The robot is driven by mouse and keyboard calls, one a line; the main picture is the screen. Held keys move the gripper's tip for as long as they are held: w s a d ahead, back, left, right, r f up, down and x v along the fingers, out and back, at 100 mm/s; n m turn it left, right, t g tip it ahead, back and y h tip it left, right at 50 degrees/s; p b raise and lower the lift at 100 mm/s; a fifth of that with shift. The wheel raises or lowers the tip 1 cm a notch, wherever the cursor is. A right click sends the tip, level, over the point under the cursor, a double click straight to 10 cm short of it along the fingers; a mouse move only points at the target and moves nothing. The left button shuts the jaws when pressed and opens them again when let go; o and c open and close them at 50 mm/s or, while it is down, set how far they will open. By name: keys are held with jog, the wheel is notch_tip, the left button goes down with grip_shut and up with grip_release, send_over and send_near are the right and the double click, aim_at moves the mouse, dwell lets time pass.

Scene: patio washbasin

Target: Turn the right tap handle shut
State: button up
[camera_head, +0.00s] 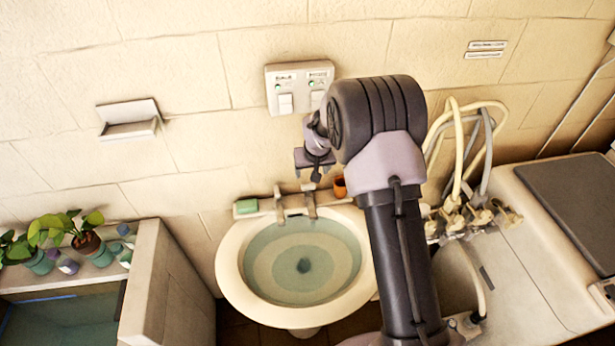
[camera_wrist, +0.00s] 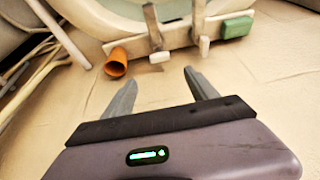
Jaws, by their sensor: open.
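The right tap (camera_head: 310,203) stands on the back rim of the round washbasin (camera_head: 230,262), beside the orange cup. In the wrist view, which looks from the other side, this tap (camera_wrist: 152,28) is the left of the two, with a pale handle (camera_wrist: 160,57) at its base. The left tap (camera_head: 279,205) stands near the green soap and shows in the wrist view (camera_wrist: 198,20). My gripper (camera_head: 315,180) is above the right tap. Its fingers (camera_wrist: 155,85) are open and empty, apart from the handle. My arm hides the basin's right side.
An orange cup (camera_head: 340,188) is close right of the tap; a green soap block (camera_head: 246,206) is on the left. A switch box (camera_head: 299,88) is on the wall above. Hoses (camera_head: 457,150) and a white cabinet (camera_head: 545,255) stand right. Potted plants (camera_head: 88,243) stand left.

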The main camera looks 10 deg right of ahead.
aim_at(308, 185)
jog(key=x, duration=1.3)
jog(key=c, duration=1.4)
